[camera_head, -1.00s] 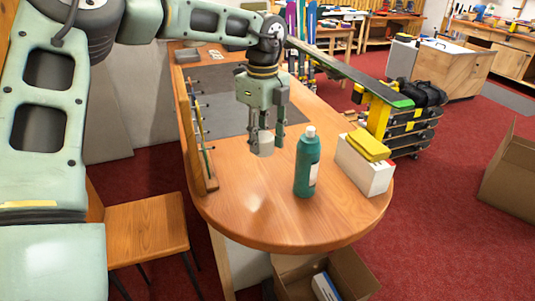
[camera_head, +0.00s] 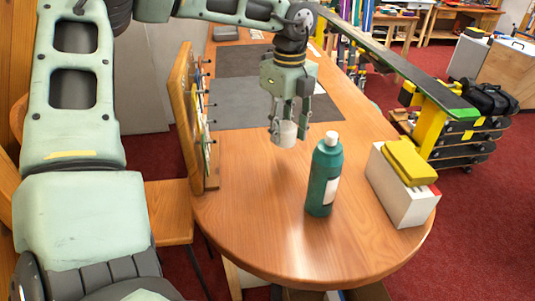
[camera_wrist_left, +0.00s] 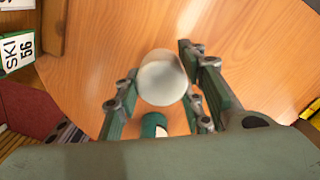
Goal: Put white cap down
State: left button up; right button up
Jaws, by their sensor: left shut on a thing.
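The white cap (camera_head: 286,133) is a small, pale cylinder. My left gripper (camera_head: 288,124) is shut on it, with a finger on either side. The cap looks to be held above the wooden table (camera_head: 262,215), but the gap is hard to judge. In the left wrist view, the cap (camera_wrist_left: 162,80) sits between the fingers of my left gripper (camera_wrist_left: 160,96), seen end on. A green bottle (camera_head: 319,185) with a pale top stands upright on the table, to the right of the cap and nearer the camera. My right gripper is not in view.
A white box (camera_head: 397,193) with a yellow item (camera_head: 409,160) on top stands at the table's right edge. A wooden rack (camera_head: 187,120) stands along the left edge. A grey mat (camera_head: 245,101) lies farther back. The front of the table is clear.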

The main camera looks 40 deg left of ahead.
pick_arm(q)
jog(key=s+a+f, duration=0.2)
jog(key=s, duration=0.1)
jog(key=shift+s+a+f, duration=0.15)
jog(key=shift+a+f, duration=0.05)
jog(key=shift+a, duration=0.05)
jog(key=shift+s+f, duration=0.1)
jog(key=shift+f, duration=0.05)
notch_tip(320, 180, down, 3)
jog(key=shift+f+b, duration=0.15)
jog(key=shift+b, duration=0.7)
jog(key=shift+f, duration=0.35)
jog(key=shift+a, duration=0.1)
jog(key=shift+f, duration=0.1)
jog(key=o, duration=0.7)
jog(key=shift+o, duration=0.2)
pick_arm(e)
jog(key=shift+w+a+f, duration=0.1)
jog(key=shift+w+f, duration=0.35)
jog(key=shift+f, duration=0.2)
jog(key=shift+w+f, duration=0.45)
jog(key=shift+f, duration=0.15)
